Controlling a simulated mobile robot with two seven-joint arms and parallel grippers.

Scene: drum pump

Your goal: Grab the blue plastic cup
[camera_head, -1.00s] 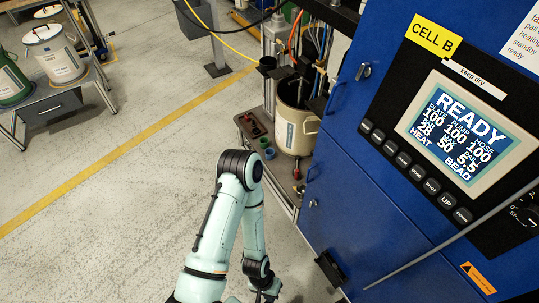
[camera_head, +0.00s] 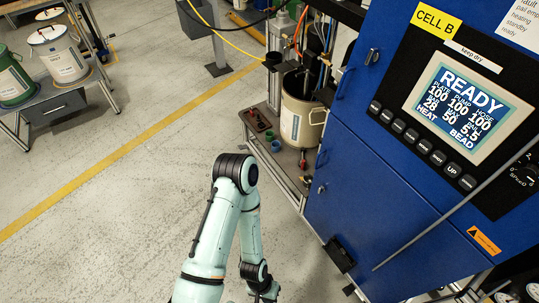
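A small blue cup (camera_head: 277,146) stands on the low grey shelf (camera_head: 262,152) of the pump stand, in the middle of the head view. A small green cup (camera_head: 269,135) is right behind it. My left arm comes up from the bottom and bends back down. Its gripper (camera_head: 265,292) is at the bottom edge, partly cut off, well below and apart from the blue cup. I cannot tell whether its fingers are open. My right gripper is not in view.
A beige pail (camera_head: 303,122) stands right of the cups, under hoses. A red-handled part (camera_head: 303,160) is at the shelf's front. The blue cabinet (camera_head: 365,185) with a READY screen (camera_head: 466,108) fills the right. Open grey floor (camera_head: 110,220) lies left.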

